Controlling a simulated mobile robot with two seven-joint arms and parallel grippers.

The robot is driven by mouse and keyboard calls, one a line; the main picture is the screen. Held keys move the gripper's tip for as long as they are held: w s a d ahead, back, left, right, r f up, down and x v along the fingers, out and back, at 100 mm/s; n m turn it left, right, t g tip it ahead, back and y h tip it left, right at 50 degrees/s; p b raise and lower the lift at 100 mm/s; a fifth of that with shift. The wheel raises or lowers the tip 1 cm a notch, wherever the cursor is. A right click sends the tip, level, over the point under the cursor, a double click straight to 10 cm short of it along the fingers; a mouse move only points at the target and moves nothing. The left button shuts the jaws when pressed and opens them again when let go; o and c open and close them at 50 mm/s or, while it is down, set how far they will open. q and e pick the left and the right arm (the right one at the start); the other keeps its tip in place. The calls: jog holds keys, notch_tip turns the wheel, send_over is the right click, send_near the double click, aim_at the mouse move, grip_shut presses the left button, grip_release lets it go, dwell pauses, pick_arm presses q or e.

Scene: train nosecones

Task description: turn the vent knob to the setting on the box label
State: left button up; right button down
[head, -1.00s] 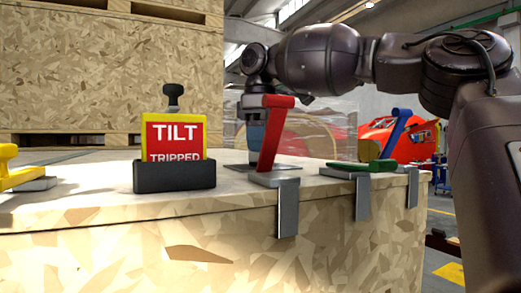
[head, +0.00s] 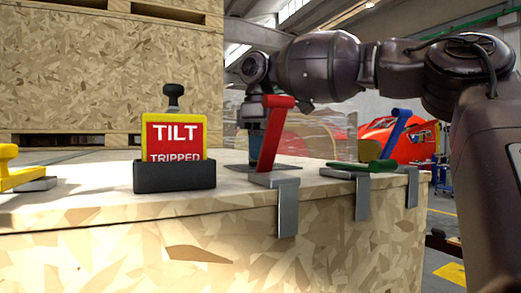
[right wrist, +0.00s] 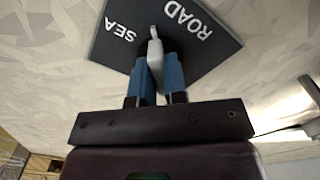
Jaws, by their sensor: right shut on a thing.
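The vent knob (right wrist: 154,52) is a light grey pointer on a dark square plate (right wrist: 213,42). White words on the plate read SEA and ROAD; the knob's tip lies between them. My right gripper (right wrist: 157,68) has its blue fingers shut on the knob from both sides. In the head view my right gripper (head: 255,145) is low over the crate top, partly hidden behind a red lever; the knob is hidden there. The box label with the setting is not seen. My left gripper is not in view.
The wooden crate top (head: 105,205) carries a red and yellow TILT TRIPPED indicator (head: 175,138) in a black holder. A red-handled clamp (head: 271,135), green clamp (head: 362,167), blue clamp (head: 396,133) and yellow clamp (head: 20,178) sit along its edge. A larger crate (head: 110,75) stands behind.

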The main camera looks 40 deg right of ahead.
jog(key=m, duration=0.4)
jog(key=shift+m, duration=2.4)
jog(key=c, duration=1.2)
grip_release()
jog(key=shift+o, duration=0.2)
jog(key=shift+r, duration=0.15)
notch_tip(320, 180, up, 10)
jog(key=shift+r, duration=0.25)
